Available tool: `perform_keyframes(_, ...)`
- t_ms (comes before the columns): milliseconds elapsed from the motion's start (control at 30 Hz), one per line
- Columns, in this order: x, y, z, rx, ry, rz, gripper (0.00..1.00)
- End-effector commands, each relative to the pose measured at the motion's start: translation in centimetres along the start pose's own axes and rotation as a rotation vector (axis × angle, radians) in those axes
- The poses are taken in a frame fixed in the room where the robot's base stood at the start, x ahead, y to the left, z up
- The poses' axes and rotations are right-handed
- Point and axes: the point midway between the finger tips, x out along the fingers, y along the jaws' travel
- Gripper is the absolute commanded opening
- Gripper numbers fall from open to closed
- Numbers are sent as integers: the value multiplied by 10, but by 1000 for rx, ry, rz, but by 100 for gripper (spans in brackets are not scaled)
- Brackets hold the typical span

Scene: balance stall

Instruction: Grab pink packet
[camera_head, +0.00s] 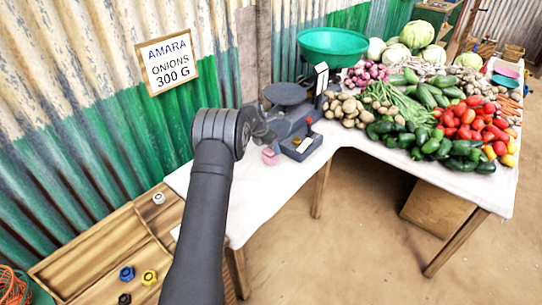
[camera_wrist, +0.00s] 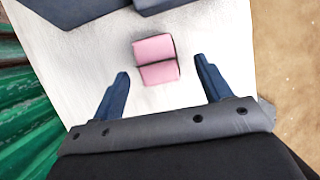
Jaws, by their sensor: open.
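The pink packet (camera_wrist: 157,72) lies on the white table top, with a dark line across its middle. In the wrist view it sits a little beyond my gripper (camera_wrist: 163,82), roughly between the lines of the two blue fingertips. The fingers are apart and nothing is between them that I can see touching. In the head view the pink packet (camera_head: 270,156) shows as a small pink shape beside the dark scale, partly next to my arm.
A dark scale (camera_head: 286,94) with a small tray stands close beyond the packet. A green bowl (camera_head: 333,44) and heaps of vegetables (camera_head: 440,105) fill the table to the right. A wooden tray (camera_head: 95,255) is at lower left. A sign (camera_head: 168,62) hangs on the wall.

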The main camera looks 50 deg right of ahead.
Motion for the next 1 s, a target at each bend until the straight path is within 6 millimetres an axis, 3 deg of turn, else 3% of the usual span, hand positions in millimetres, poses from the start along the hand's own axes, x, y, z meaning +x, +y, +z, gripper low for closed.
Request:
perform_keyframes(367,44,3,-1,1,1,0,71)
perform_keyframes(700,50,4,-1,0,0,1,71)
perform_keyframes(1000,49,4,0,0,-1,1,17)
